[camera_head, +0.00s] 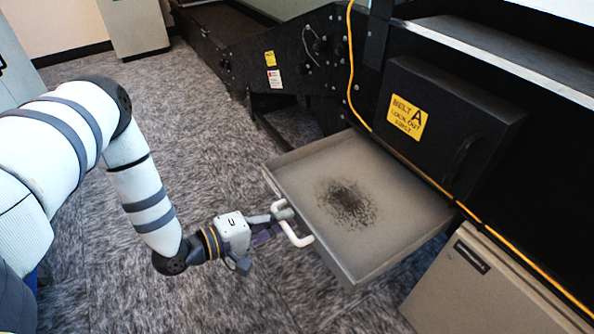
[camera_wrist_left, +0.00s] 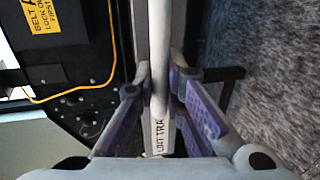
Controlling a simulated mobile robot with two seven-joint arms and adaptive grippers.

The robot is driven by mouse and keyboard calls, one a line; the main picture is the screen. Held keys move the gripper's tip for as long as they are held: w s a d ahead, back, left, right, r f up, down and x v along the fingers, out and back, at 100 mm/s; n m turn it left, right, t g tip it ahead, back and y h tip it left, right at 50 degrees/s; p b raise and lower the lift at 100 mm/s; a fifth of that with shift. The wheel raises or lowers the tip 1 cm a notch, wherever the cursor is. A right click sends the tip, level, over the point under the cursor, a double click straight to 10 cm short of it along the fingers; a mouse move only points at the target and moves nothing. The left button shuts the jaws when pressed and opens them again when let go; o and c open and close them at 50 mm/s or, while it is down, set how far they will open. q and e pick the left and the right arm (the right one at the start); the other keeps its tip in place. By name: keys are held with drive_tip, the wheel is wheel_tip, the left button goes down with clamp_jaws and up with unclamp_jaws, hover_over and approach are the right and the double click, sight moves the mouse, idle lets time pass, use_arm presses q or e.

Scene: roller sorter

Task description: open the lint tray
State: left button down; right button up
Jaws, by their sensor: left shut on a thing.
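The lint tray (camera_head: 400,205) is a shallow grey metal drawer that stands out from the black machine, well extended over the carpet. A patch of dark lint (camera_head: 347,204) lies on its floor. A white bar handle (camera_head: 300,240) is on its front face. My left gripper (camera_head: 279,215) is shut on this handle, coming from the left. In the left wrist view the handle (camera_wrist_left: 159,75) runs between the two purple-padded fingers (camera_wrist_left: 160,100), and part of the tray's lettered front (camera_wrist_left: 157,138) shows behind. My right gripper is not in view.
A black box (camera_head: 450,120) with a yellow lockout label (camera_head: 407,117) is on the machine above the tray. A yellow cable (camera_head: 352,90) runs down past the tray's back. A beige cabinet (camera_head: 480,285) stands at the lower right. The carpet (camera_head: 215,130) left of the tray is clear.

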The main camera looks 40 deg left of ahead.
use_arm(q)
drive_tip(key=shift+s+a, duration=0.1)
drive_tip(key=shift+s, duration=0.2)
drive_tip(key=c, duration=1.9)
unclamp_jaws()
drive_tip(key=v, duration=1.2)
